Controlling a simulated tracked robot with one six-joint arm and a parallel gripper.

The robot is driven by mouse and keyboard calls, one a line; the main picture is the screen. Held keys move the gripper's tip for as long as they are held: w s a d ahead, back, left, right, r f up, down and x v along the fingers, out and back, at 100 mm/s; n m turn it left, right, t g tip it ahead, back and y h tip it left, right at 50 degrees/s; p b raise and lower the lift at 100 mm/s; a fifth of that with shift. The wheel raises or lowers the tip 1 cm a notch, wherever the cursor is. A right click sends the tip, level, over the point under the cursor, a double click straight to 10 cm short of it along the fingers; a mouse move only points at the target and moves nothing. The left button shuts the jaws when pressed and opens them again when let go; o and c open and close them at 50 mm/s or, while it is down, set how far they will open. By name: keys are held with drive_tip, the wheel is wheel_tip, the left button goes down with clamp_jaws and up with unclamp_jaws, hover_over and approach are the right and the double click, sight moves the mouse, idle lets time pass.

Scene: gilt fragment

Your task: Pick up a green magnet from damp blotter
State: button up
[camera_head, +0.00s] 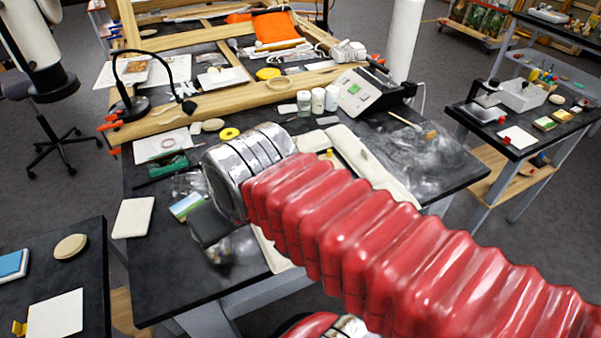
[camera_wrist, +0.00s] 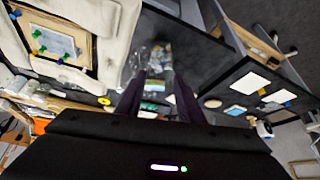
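In the wrist view, several small green magnets (camera_wrist: 42,49) sit at the upper left with a blue and a yellow one. They rest on a pale sheet in a wooden-edged panel (camera_wrist: 88,50), inside a thick off-white padded surround (camera_wrist: 112,30). I cannot tell for sure which part is the damp blotter. My gripper (camera_wrist: 160,82) shows two dark fingers standing apart, with nothing seen held between them. The magnets lie well to the left of the fingers. In the head view my red arm covers most of the panel; a pale padded edge (camera_head: 389,178) shows behind it.
The black table (camera_head: 170,290) carries white bottles (camera_head: 318,100), a grey device (camera_head: 362,92), a yellow ring (camera_head: 229,133) and a black lamp (camera_head: 137,105). A side table (camera_head: 95,235) stands front left, another bench (camera_head: 515,120) at right. Grey floor lies between them.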

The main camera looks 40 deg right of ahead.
drive_tip(key=w+d+f+m, duration=0.1)
drive_tip(key=w+d, duration=0.3)
drive_tip(key=d, duration=0.5)
drive_tip(key=w+d+f+m+g+h, duration=0.1)
drive_tip(key=w+d+m, duration=0.2)
drive_tip(key=d, duration=0.7)
drive_tip(key=w+d+f+m+h, duration=0.1)
drive_tip(key=w+d, duration=0.3)
drive_tip(key=d, duration=0.6)
drive_tip(key=shift+w+f+m+g, duration=0.3)
drive_tip(key=shift+f+m+g, duration=0.15)
drive_tip(key=shift+m, duration=0.15)
drive_tip(key=shift+x, duration=4.3)
drive_tip(key=shift+x, duration=2.6)
drive_tip(key=shift+s, duration=0.2)
